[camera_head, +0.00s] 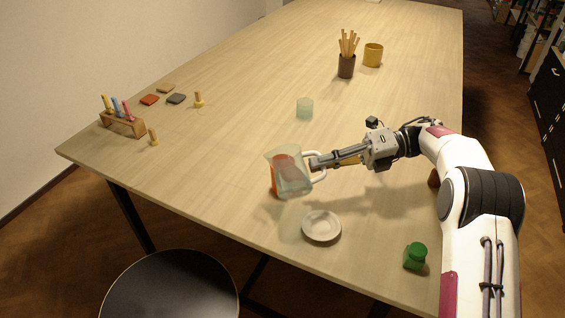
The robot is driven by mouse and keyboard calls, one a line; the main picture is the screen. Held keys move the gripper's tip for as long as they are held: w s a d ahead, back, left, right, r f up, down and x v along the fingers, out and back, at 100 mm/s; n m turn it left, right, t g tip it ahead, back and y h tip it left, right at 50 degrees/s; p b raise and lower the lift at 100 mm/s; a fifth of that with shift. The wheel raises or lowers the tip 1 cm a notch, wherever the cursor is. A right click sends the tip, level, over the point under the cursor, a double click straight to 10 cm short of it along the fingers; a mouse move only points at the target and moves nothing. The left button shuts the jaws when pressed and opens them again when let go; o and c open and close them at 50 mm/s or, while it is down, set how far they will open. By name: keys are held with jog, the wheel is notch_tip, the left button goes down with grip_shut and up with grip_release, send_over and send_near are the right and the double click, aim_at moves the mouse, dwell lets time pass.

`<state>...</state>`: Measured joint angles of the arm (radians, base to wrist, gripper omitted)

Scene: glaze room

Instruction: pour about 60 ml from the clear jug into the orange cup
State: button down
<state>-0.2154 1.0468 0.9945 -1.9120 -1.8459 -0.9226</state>
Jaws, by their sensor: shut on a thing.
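The clear jug (295,184) is held tilted with its spout to the upper left. My gripper (314,164) is shut on the jug's pale handle at its right side. The orange cup (274,184) shows as an orange shape behind and through the jug, with a strip of it visible at the left. The jug hides most of the cup, so I cannot tell whether the two touch. Whether liquid is flowing, and the level in the jug or cup, cannot be told from this view.
A white saucer (321,226) lies in front of the jug. A green jar (415,256) stands near the table's front right edge. A pale green cup (304,107) stands behind. A brown holder with sticks (346,66) and yellow mug (373,55) stand farther back. A tube rack (122,124) is left.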

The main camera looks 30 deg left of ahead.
jog(key=shift+w+a+r+m+g+p, duration=0.45)
jog(key=shift+r+m+p, duration=0.1)
jog(key=shift+m, duration=0.45)
dwell(2.5)
jog(key=shift+s+d+f+n+t, duration=0.25)
jog(key=shift+s+d+f+n, duration=0.2)
jog(key=shift+n, duration=0.25)
jog(key=shift+f+n, duration=0.15)
jog(key=shift+n, duration=0.25)
jog(key=shift+s+f+n, duration=0.1)
jog(key=shift+f+n, duration=0.1)
jog(key=shift+n, duration=0.2)
jog(key=shift+d+r+n+t+y, duration=0.1)
jog(key=shift+r+n+t+y, duration=0.25)
jog(key=shift+n, duration=0.35)
jog(key=shift+f, duration=0.1)
jog(key=shift+f+n+y, duration=0.25)
jog(key=shift+f+n, duration=0.1)
jog(key=shift+n, duration=0.35)
